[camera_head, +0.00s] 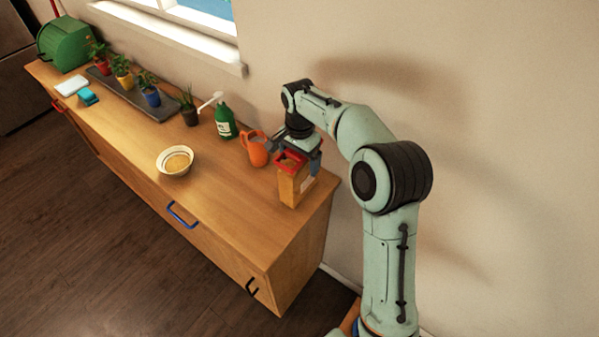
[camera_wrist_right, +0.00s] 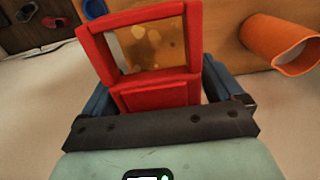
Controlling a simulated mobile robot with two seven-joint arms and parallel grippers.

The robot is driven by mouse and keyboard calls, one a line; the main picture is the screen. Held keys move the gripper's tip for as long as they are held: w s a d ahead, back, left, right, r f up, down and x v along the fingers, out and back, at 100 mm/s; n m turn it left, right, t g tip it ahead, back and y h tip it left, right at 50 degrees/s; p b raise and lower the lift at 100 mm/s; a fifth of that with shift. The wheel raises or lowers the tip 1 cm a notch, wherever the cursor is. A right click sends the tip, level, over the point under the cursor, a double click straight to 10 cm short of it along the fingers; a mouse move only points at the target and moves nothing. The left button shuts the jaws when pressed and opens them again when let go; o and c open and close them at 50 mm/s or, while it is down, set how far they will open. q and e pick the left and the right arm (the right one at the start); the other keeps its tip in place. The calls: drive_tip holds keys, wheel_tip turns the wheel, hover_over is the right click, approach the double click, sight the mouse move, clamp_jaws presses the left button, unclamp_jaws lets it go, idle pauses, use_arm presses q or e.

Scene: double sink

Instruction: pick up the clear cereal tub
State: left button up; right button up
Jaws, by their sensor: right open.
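The clear cereal tub (camera_head: 297,187) stands upright near the right end of the wooden counter, its tan contents showing through the walls. Its red rim or lid frame (camera_wrist_right: 150,92) fills the middle of the right wrist view, with brown contents visible through the window. My right gripper (camera_head: 295,156) is directly above the tub, pointing down. Its blue-grey fingers are open, one on each side of the red top; I cannot tell whether they touch it. The gripper partly hides the tub's top in the head view. My left gripper is not in view.
An orange pitcher (camera_head: 257,151) stands close beside the tub on the left and shows in the right wrist view (camera_wrist_right: 279,44). A green bottle (camera_head: 225,123), a bowl (camera_head: 175,161) and potted plants stand farther left. The wall is close behind. The counter's front right is clear.

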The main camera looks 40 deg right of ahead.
drive_tip(key=shift+w, duration=0.1)
clamp_jaws()
drive_tip(key=shift+r, duration=0.1)
